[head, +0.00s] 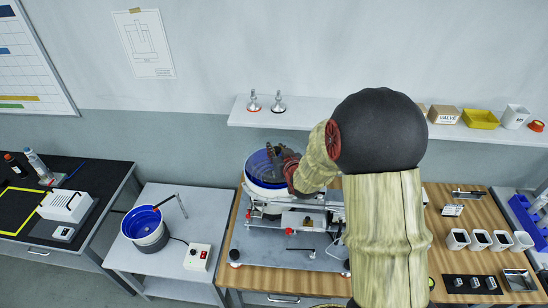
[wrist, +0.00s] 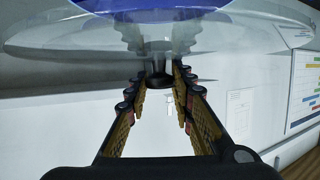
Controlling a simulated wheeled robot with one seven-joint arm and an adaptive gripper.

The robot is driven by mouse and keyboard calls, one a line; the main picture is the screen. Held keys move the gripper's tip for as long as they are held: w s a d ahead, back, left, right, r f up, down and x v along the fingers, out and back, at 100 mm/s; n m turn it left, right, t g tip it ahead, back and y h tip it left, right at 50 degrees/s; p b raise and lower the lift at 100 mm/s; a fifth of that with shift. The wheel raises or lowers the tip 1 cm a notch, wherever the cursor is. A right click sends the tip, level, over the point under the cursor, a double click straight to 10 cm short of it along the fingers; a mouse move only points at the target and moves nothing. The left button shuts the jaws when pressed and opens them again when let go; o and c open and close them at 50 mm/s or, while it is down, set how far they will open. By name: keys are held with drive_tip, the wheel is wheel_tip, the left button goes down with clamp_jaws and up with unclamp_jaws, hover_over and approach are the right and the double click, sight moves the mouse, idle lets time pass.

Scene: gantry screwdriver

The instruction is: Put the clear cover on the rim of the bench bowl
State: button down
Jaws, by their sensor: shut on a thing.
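The clear cover (wrist: 90,35) is a wide see-through disc across the top of the wrist view, with a dark knob (wrist: 159,78) at its middle. My gripper (wrist: 158,70) is shut on this knob, one finger on each side. The bench bowl (head: 259,166), blue inside with a pale outside, stands on the wooden bench. In the head view my gripper (head: 275,157) is over the bowl's right side, and the cover is hard to make out there. Blue shows through the cover in the wrist view. I cannot tell whether the cover touches the rim.
A second blue bowl (head: 143,222) stands on the grey side table beside a switch box (head: 197,257). A wall shelf (head: 330,118) with boxes runs behind my arm. Screw fixtures and a grey plate (head: 275,258) lie in front of the bench bowl.

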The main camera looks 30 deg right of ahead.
drive_tip(key=w+f, duration=0.3)
drive_tip(key=f, duration=0.1)
drive_tip(key=shift+w+d, duration=0.1)
drive_tip(key=shift+d, duration=0.25)
wheel_tip(320, 180, down, 3)
drive_tip(key=shift+r, duration=0.15)
drive_tip(key=shift+f, duration=0.35)
drive_tip(key=shift+f+b, duration=0.3)
drive_tip(key=shift+b, duration=0.35)
drive_tip(key=c, duration=1.7)
unclamp_jaws()
drive_tip(key=shift+o, duration=0.8)
